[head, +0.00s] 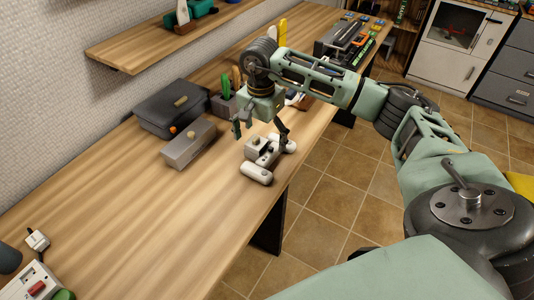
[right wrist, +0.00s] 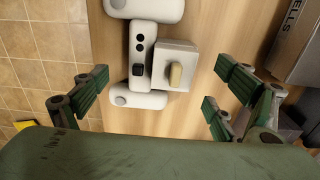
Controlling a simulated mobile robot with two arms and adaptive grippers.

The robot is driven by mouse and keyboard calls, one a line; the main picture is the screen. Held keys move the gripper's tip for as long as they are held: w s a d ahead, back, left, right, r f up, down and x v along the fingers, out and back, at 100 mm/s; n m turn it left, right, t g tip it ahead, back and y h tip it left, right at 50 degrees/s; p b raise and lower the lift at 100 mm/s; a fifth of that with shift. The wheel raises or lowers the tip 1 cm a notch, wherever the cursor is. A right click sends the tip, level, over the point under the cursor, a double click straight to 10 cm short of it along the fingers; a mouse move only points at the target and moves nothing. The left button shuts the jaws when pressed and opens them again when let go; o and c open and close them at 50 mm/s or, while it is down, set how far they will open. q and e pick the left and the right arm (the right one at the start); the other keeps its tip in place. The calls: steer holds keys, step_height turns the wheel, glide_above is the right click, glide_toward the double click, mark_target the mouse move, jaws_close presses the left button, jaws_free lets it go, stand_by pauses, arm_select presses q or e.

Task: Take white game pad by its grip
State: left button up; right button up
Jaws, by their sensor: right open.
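The white game pad (head: 256,174) lies on the wooden table near its right edge, with two rounded grips joined by a narrower body. In the right wrist view, the game pad (right wrist: 143,45) shows dark buttons on its body; its upper grip is cut by the top edge. Its lower grip lies between the finger lines of my right gripper (right wrist: 155,98), nearer the left finger. My right gripper (head: 261,132) is open and empty, pointing down above the table near the pad. Whether it touches the pad cannot be told. My left gripper is not in view.
A small grey box with a tan knob (right wrist: 175,66) stands right beside the game pad. Another grey box (head: 188,147) and a dark box (head: 170,107) stand to the left. A shelf (head: 130,57) hangs on the wall. The front table area is mostly clear.

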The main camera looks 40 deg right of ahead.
mark_target(261, 144)
steer(key=shift+a+f+p, duration=0.15)
steer(key=shift+f+p, duration=0.15)
steer(key=shift+f, duration=0.85)
steer(key=shift+a+f+p, duration=0.1)
steer(key=shift+f+p, duration=0.2)
steer(key=shift+f, duration=0.8)
steer(key=c, duration=1.3)
steer(key=shift+c, duration=0.5)
steer(key=shift+r, duration=0.1)
